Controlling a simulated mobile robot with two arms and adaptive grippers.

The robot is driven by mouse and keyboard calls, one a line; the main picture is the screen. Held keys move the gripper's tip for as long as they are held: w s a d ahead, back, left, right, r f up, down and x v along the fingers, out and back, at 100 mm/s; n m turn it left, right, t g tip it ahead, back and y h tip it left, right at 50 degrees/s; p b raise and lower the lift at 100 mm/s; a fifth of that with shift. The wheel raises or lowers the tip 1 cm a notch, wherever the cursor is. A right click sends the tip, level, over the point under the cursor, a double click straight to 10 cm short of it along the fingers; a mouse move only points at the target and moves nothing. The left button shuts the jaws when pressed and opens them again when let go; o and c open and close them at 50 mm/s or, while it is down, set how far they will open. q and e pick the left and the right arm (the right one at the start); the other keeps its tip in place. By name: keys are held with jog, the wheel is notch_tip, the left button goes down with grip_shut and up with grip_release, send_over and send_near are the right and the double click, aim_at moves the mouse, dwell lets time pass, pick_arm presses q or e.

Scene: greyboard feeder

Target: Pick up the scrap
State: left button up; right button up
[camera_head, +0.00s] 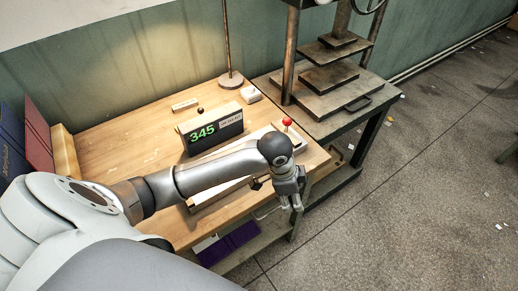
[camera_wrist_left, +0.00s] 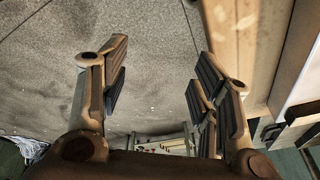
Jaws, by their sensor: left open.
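My left gripper (camera_head: 292,200) hangs over the front right edge of the wooden table. In the left wrist view, its two fingers (camera_wrist_left: 160,75) are wide apart and nothing is between them. The grey floor shows beyond them, with the table edge to the right. Small pale scraps lie on the floor at the right of the head view, one near the lower right (camera_head: 498,226) and one higher up (camera_head: 403,97). They are far from the gripper, and I cannot tell which one is meant. My right gripper is not in view.
The wooden table (camera_head: 110,150) carries a black display (camera_head: 213,133) reading 345 and a red-knobbed lever (camera_head: 287,122). A metal press (camera_head: 325,80) stands to the right on its own table. Folders (camera_head: 38,140) stand at left. The floor (camera_head: 420,190) at right is mostly open.

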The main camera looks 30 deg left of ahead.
pick_arm(q)
jog(key=shift+m+g+y, duration=0.5)
jog(key=shift+m+y, duration=0.3)
jog(key=w+a+r, duration=0.1)
jog(key=a+r, duration=0.1)
jog(key=w+a+r, duration=0.1)
jog(key=a+r, duration=0.1)
jog(key=w+a+r, duration=0.1)
jog(key=w+a, duration=0.1)
jog(key=shift+w+a+r, duration=0.1)
jog(key=shift+a+r, duration=0.25)
jog(key=shift+r, duration=0.05)
jog(key=w+a+r, duration=0.2)
jog(key=a+r, duration=0.5)
jog(key=a, duration=0.2)
jog(key=shift+g+y, duration=0.4)
jog(key=f, duration=0.5)
jog(key=shift+w+a, duration=0.15)
jog(key=shift+w, duration=0.1)
jog(key=shift+w+a+f+p, duration=0.15)
jog(key=shift+f+p, duration=0.15)
jog(key=shift+f, duration=1)
jog(key=shift+a+f+p, duration=0.1)
jog(key=shift+f+p, duration=0.2)
jog(key=shift+f, duration=0.95)
jog(key=c, duration=0.8)
jog(key=shift+o, duration=0.2)
